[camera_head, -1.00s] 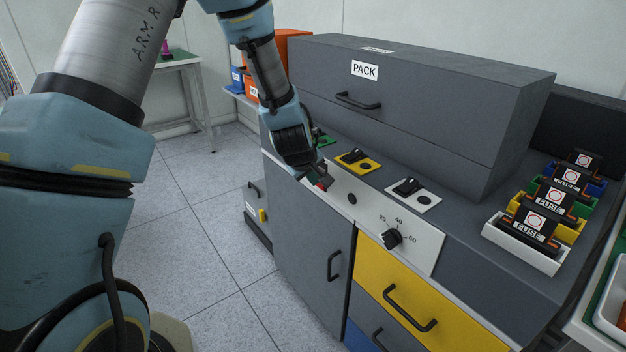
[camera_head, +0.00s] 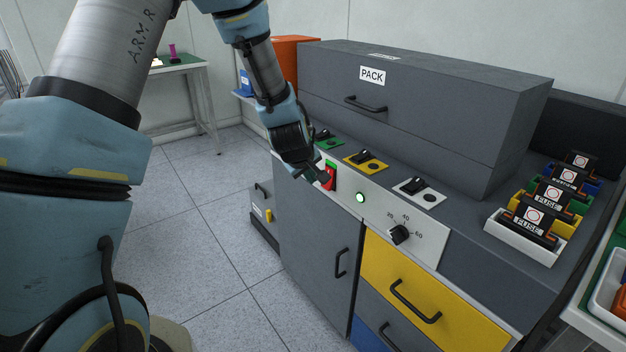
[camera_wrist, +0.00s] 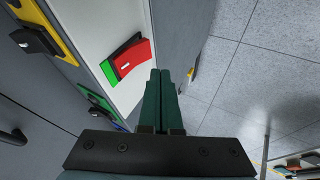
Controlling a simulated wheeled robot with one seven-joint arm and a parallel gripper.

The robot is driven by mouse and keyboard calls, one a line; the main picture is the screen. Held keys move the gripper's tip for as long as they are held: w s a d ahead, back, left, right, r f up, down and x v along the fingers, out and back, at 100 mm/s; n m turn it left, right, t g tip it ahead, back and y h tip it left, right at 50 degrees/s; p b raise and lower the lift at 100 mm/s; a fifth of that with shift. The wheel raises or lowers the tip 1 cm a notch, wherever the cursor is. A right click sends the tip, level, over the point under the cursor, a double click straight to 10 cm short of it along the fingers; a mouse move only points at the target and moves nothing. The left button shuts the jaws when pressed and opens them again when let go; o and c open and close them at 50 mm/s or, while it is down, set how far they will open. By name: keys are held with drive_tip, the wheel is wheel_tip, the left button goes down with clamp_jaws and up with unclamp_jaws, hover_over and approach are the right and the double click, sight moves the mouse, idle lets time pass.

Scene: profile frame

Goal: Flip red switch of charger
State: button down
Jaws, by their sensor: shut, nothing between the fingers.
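The charger is a grey cabinet with a white front panel (camera_head: 378,216). The red switch (camera_head: 328,176) sits at the left end of that panel; it also shows in the wrist view (camera_wrist: 133,58), tilted, with a green strip at one edge. The round light (camera_head: 360,197) to its right glows pale green. My gripper (camera_head: 322,178) is shut and empty, its tips close beside the red switch and partly over it in the head view. In the wrist view its green fingers (camera_wrist: 160,95) are together beside the switch. I cannot tell whether they touch it.
Green (camera_head: 328,144), yellow (camera_head: 374,165) and white (camera_head: 428,197) plates with black switches lie on the ledge above the panel. A black dial (camera_head: 399,234) is to the right. The PACK box (camera_head: 420,95) rises behind. Fuses (camera_head: 533,218) stand at right. Floor left is clear.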

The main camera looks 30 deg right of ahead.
drive_tip(key=v, duration=0.9)
drive_tip(key=shift+d+r, duration=0.3)
drive_tip(key=shift+r, duration=0.15)
drive_tip(key=shift+s, duration=0.1)
drive_tip(key=shift+a+f+y+p, duration=0.3)
drive_tip(key=shift+f+y, duration=0.1)
drive_tip(key=shift+f, duration=0.2)
